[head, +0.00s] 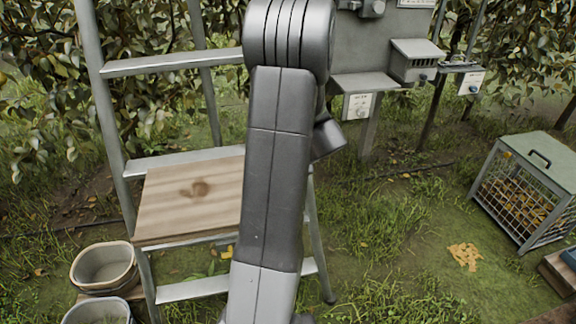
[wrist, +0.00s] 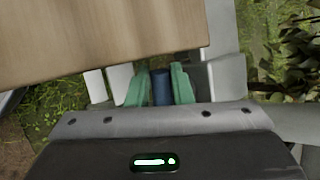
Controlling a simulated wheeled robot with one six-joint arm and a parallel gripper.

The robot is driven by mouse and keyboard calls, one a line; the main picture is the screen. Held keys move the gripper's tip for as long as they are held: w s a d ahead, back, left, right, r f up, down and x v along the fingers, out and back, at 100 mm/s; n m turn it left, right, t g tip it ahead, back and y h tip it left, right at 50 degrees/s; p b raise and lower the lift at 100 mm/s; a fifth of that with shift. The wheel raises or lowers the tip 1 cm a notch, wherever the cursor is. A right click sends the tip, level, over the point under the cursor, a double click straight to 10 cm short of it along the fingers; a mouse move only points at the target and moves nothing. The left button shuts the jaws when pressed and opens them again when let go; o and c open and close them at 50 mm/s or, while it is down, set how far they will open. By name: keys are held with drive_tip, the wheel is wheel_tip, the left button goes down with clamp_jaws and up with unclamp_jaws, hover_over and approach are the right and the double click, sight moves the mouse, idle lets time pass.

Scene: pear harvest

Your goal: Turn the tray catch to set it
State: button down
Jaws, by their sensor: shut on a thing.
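The wooden tray (head: 185,205) sits on the stepladder (head: 112,150) in the head view, left of my arm, with a darker mark on its top. In the wrist view the tray (wrist: 100,30) fills the upper left, its near edge just beyond my fingertips. My gripper (wrist: 159,84) has green finger pads shut on a dark blue knob (wrist: 161,90), which looks like the tray catch. The knob is below the tray's edge in the picture. Its turned angle cannot be told. In the head view my arm hides the gripper and the catch.
Two pale buckets (head: 103,266) stand at the ladder's lower left. A grey panel (head: 375,50) with a box and labels stands behind, right of my arm. A wire cage (head: 520,190) with a green lid sits at the right. Grass between is mostly clear.

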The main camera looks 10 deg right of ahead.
drive_tip(key=shift+a+f+n+h, duration=0.2)
drive_tip(key=shift+n+h, duration=0.2)
drive_tip(key=shift+h, duration=0.6)
drive_tip(key=c, duration=1.6)
unclamp_jaws()
drive_tip(key=shift+o, duration=0.2)
drive_tip(key=v, duration=1.3)
drive_tip(key=shift+s+r, duration=0.2)
drive_tip(key=shift+r, duration=0.15)
